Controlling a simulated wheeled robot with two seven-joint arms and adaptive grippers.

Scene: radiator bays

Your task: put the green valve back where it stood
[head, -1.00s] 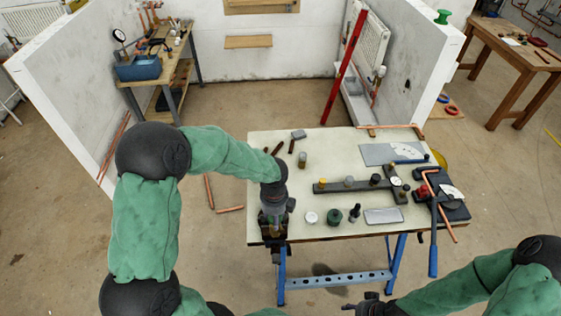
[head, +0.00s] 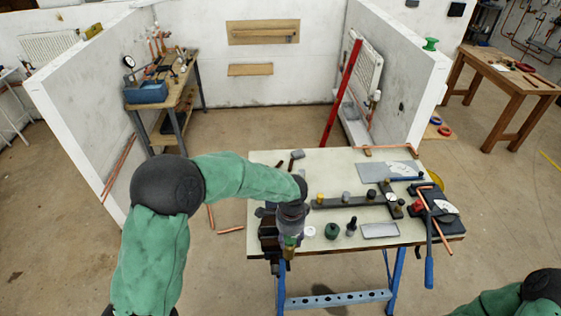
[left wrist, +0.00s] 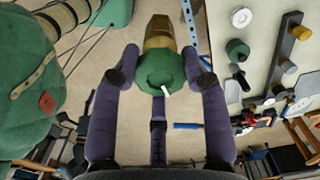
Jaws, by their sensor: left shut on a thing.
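The green valve, with a green cap and a brass lower body, shows in the left wrist view (left wrist: 160,70) between my fingers. In the head view the valve (head: 289,243) is partly covered by my wrist, at the table's front left edge. My left gripper (head: 288,236) is shut on it; both purple fingers flank the green part in the left wrist view (left wrist: 160,62). I cannot tell its height over the table edge. A separate dark green round piece (head: 332,231) stands on the table (head: 290,180). My right gripper is out of view.
A black vise (head: 268,238) sits at the table's front left corner. A white disc (head: 309,232), a black cylinder (head: 351,226) and a grey tray (head: 380,231) line the front. A dark rail (head: 335,203) with several fittings lies behind. Table space at back left is mostly clear.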

